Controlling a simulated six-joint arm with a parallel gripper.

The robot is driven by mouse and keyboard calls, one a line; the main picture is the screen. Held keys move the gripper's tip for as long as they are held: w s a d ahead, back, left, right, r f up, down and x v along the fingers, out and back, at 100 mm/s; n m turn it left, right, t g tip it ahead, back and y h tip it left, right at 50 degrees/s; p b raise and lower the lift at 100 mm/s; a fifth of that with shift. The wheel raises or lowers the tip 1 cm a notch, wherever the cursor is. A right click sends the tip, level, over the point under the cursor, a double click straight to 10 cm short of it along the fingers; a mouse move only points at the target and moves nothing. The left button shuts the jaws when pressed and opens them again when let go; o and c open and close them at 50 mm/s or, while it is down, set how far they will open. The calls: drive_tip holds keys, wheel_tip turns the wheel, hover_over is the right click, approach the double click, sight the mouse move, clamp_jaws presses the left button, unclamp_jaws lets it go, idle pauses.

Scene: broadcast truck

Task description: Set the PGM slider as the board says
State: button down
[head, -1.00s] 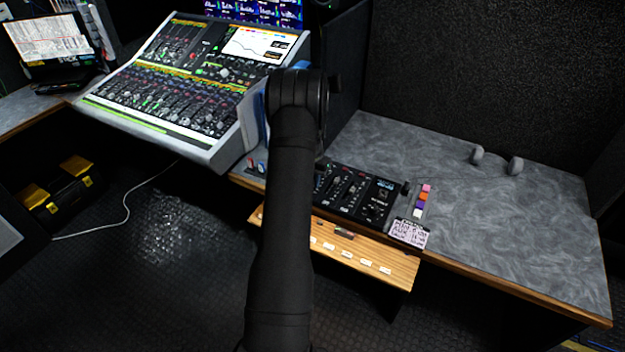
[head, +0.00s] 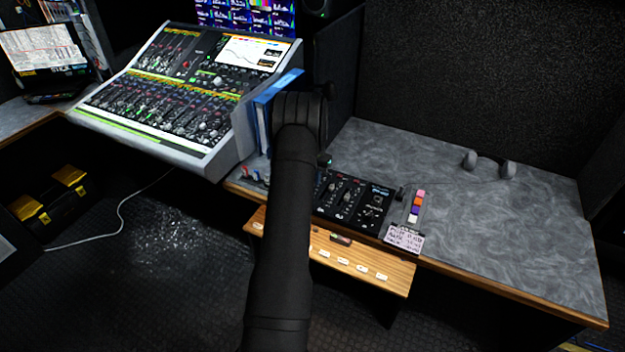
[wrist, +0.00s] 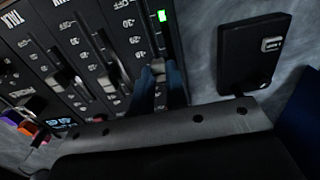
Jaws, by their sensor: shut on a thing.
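The small black fader panel (head: 352,197) lies on the grey desk, partly behind my arm. In the wrist view the panel (wrist: 85,62) shows several slider tracks with pale scale numbers and light knobs. My gripper (wrist: 160,88) has its dark blue fingers closed around the slider knob (wrist: 158,67) of the rightmost track, below a lit green lamp (wrist: 161,16). I cannot read a PGM label on that track. My gripper is hidden behind my arm in the head view. A handwritten card (head: 404,238) stands at the desk's front edge; its writing is too small to read.
A large mixing console (head: 165,90) and a blue binder (head: 262,115) stand left of the panel. Coloured blocks (head: 416,206) and grey headphones (head: 489,163) are to the right. A wooden shelf (head: 390,283) juts out below. A black box (wrist: 252,52) sits close right of my gripper.

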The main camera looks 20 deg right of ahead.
drive_tip(key=c, duration=1.4)
unclamp_jaws()
drive_tip(key=shift+r, duration=0.1)
drive_tip(key=shift+r, duration=0.3)
drive_tip(key=r, duration=0.2)
drive_tip(key=s+d+r, duration=0.1)
drive_tip(key=r, duration=0.1)
drive_tip(key=shift+r, duration=0.1)
drive_tip(key=s+d+r, duration=0.5)
drive_tip(key=s+r, duration=0.1)
drive_tip(key=s, duration=0.2)
drive_tip(key=shift+s+d, duration=0.25)
drive_tip(key=shift+d, duration=0.15)
drive_tip(key=shift+w, duration=0.1)
